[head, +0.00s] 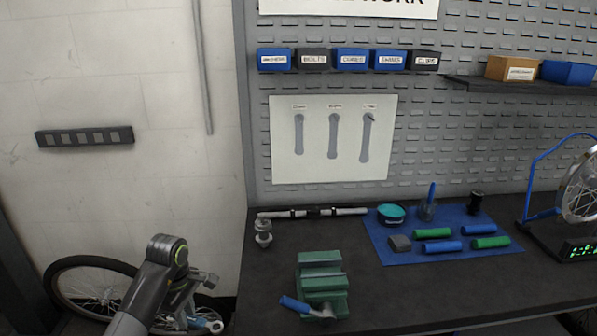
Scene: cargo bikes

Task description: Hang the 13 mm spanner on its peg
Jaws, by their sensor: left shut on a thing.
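My left gripper (197,312) is low at the left, in front of the workbench's left end and over the bike wheel. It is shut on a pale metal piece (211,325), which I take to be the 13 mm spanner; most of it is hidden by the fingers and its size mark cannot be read. A white tool board (285,170) on the pegboard bears three grey spanner shapes (334,138) in a row, each under a small label too small to read. A small dark peg-like mark shows at the top of the right shape (370,118). My right gripper is out of view.
A green vise (320,275) with a blue-handled piece (295,304) stands on the dark bench (400,295). A blue mat (390,255) holds grips and a teal bowl (390,213). A wheel stand (540,190) is at right. Labelled bins (351,59) hang above the board.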

